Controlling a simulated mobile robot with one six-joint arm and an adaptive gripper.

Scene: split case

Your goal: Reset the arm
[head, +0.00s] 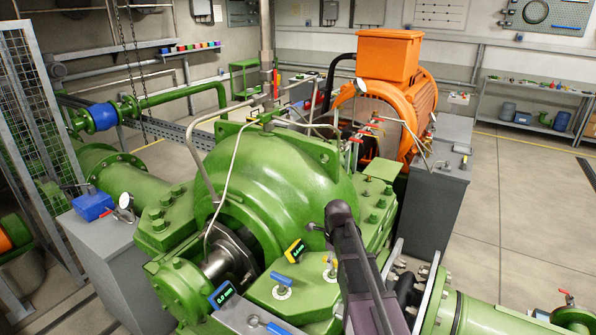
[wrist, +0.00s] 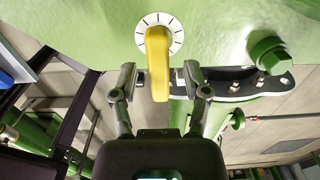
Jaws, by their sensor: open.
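In the wrist view, my gripper (wrist: 160,85) is open, with one finger on each side of a yellow handle (wrist: 158,60). A gap shows between the handle and each finger; I cannot tell how far the fingertips are from it in depth. The handle points toward the gripper from a white dial (wrist: 160,20) with black marks on a green surface. In the head view, my dark arm (head: 358,270) reaches over the right front of the green pump casing (head: 285,180).
An orange motor (head: 400,100) stands behind the pump. Blue-handled valves (head: 282,280) and small gauges with displays (head: 222,294) sit at the pump's front. A green bolt (wrist: 270,55) is right of the dial in the wrist view. Open floor (head: 500,190) lies to the right.

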